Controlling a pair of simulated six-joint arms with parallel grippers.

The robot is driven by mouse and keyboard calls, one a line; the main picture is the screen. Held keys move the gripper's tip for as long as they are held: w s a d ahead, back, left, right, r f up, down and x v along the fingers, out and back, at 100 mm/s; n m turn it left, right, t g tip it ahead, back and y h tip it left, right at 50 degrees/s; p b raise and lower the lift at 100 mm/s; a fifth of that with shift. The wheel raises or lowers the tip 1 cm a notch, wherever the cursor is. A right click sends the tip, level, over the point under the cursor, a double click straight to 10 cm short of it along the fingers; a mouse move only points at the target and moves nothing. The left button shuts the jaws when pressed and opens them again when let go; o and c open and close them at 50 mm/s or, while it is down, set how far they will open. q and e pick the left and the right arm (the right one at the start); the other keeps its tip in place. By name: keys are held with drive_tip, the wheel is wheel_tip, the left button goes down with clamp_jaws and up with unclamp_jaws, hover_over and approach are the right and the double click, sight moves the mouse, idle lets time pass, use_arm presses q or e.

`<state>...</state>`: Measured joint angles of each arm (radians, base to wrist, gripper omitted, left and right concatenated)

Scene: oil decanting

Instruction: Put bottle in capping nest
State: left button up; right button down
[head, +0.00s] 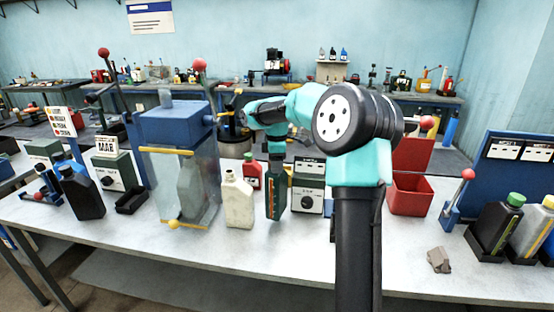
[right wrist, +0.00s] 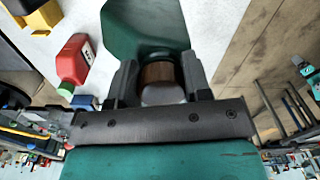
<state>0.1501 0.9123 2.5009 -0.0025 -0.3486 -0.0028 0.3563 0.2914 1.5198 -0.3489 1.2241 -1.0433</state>
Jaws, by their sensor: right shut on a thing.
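A dark green bottle (head: 275,203) with a reddish strip on its side is upright over the middle of the bench. My right gripper (head: 276,153) is above it, shut on its neck. In the right wrist view the fingers (right wrist: 160,82) close around the brown neck, with the green body (right wrist: 146,25) beyond them. I cannot tell whether the bottle's base touches the bench. Which fixture is the capping nest is not clear; a small black open holder (head: 131,201) and a blue lever fixture (head: 452,214) are both in view. My left gripper is not in view.
A cream bottle (head: 238,203) stands just left of the green one. A red bottle (head: 251,175) is behind, a grey dial box (head: 308,190) to the right. A blue-topped clear enclosure (head: 178,130) and red bin (head: 410,196) flank them. The front bench strip is mostly clear.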

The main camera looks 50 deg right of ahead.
drive_tip(key=s+a, duration=0.5)
drive_tip(key=a, duration=0.1)
drive_tip(key=shift+s+r, duration=0.2)
drive_tip(key=shift+r, duration=0.25)
drive_tip(key=shift+a, duration=0.15)
